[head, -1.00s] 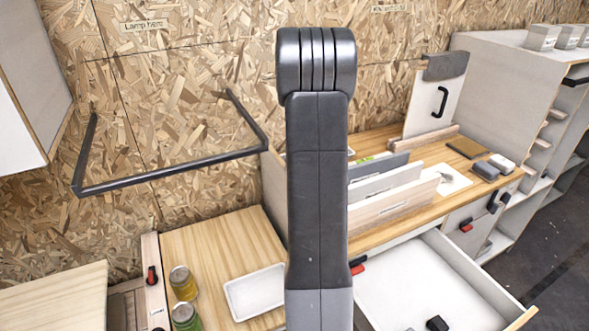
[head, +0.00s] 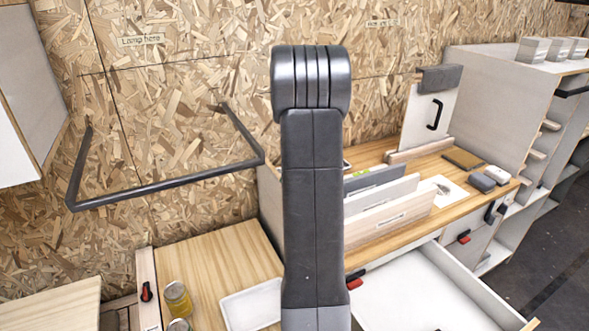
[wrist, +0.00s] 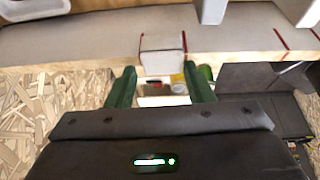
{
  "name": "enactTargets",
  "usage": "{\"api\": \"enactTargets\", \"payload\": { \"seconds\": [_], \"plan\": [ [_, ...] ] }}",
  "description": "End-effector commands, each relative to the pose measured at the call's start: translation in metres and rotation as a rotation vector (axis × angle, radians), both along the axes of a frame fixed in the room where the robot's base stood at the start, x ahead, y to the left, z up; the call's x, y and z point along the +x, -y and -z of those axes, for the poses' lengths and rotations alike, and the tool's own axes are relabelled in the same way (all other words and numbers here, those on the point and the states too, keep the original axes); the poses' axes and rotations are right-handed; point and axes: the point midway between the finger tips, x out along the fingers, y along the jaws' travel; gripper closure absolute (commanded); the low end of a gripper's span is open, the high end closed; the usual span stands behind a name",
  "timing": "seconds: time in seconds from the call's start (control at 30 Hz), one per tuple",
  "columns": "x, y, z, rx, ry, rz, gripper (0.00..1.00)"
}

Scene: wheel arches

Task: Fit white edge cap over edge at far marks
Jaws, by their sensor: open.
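In the wrist view a pale, white-grey edge cap (wrist: 162,55) sits at the wood-coloured edge of a grey board (wrist: 80,42). It lies between two thin red marks and its front face hangs slightly below the edge. Two more red marks (wrist: 281,44) show on the board to the right, with nothing between them on the edge. My gripper (wrist: 160,80) has two green fingers, apart and empty, just below the cap, one toward each side. I see no contact with the cap. The head view shows my dark arm in the middle; the gripper and cap are not visible there.
A wall rail (head: 170,184) juts out at left. Below are a white tray (head: 238,306) and jars (head: 177,297) on a wooden top. An open drawer (head: 415,296) projects at lower right. Upright panels (head: 390,216) stand on the bench beside my arm.

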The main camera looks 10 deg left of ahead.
Motion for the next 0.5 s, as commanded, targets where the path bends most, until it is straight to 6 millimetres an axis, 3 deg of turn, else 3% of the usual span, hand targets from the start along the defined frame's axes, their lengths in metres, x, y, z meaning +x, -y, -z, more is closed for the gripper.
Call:
{"api": "enactTargets", "payload": {
  "seconds": [0.03,0.13,0.5],
  "plan": [
    [-0.008,0.005,0.019,-0.011,-0.040,-0.001,0.35],
    [-0.005,0.010,0.005,-0.012,-0.034,-0.001,0.35],
    [0.011,0.033,-0.085,-0.004,-0.002,0.001,0.35]
  ]
}}
